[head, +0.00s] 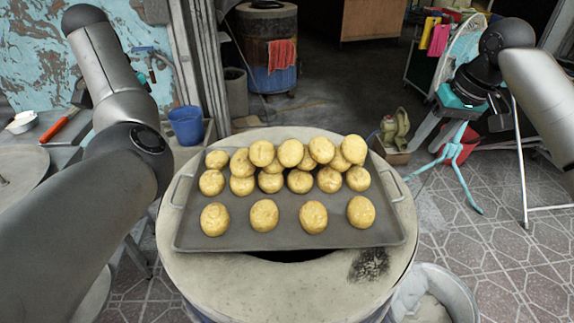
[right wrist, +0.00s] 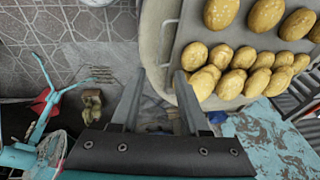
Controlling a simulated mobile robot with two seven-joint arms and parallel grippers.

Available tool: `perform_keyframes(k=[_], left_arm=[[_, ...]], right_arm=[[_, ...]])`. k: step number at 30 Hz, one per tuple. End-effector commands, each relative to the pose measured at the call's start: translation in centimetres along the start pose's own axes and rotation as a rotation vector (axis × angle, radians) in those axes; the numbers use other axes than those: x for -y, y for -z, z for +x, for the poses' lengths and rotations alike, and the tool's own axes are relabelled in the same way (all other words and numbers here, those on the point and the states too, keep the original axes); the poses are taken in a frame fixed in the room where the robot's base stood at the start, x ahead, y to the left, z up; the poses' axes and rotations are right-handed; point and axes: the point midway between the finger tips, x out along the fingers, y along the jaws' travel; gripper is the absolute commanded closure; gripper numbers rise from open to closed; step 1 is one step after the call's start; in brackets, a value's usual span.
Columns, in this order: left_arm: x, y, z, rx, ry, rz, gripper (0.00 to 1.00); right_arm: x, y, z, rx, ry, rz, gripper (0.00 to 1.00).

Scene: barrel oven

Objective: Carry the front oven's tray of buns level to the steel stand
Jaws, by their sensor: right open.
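The dark tray of buns (head: 330,236) lies flat on the round top of the front oven (head: 190,285), with a wire handle at each side. Several golden buns (head: 264,215) sit on it, some heaped at the far side. The tray also shows at the right of the right wrist view (right wrist: 187,28). My right gripper (head: 426,130) is open and empty, to the right of the tray and apart from it. Its two spread fingers show in the right wrist view (right wrist: 160,78), beside the oven's rim. My left arm comes in at the left; its gripper is not visible. I cannot make out the steel stand.
A blue bucket (head: 186,125) stands behind the oven at left, and a pale bin (head: 445,290) at its lower right. A drum with a red cloth (head: 281,55) is at the back. A red and teal object (head: 462,145) is at right. Tiled floor at right is mostly clear.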

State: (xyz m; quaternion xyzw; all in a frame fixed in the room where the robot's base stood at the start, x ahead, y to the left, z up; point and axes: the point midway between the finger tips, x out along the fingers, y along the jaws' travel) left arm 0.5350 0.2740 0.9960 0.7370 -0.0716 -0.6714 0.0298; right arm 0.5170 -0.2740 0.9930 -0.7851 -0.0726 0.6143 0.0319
Motion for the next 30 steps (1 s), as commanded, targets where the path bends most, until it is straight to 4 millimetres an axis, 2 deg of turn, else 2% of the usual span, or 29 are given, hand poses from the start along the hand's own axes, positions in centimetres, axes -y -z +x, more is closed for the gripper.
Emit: perform_keyframes(k=[3,15,21,30], left_arm=[[0.1,-0.1,2.7,0.006,0.002,-0.001,0.55],[-0.1,0.0,10.1,0.002,-0.002,0.001,0.55],[0.0,0.0,12.2,0.001,-0.001,0.001,0.55],[0.0,0.0,12.7,-0.001,0.000,0.000,0.55]], right_arm=[[0.1,-0.1,2.7,0.005,0.002,-0.001,0.55],[0.1,-0.1,10.1,0.003,0.001,0.000,0.55],[0.1,0.0,12.2,0.001,0.001,0.000,0.55],[0.1,0.0,12.7,0.001,0.001,-0.001,0.55]])
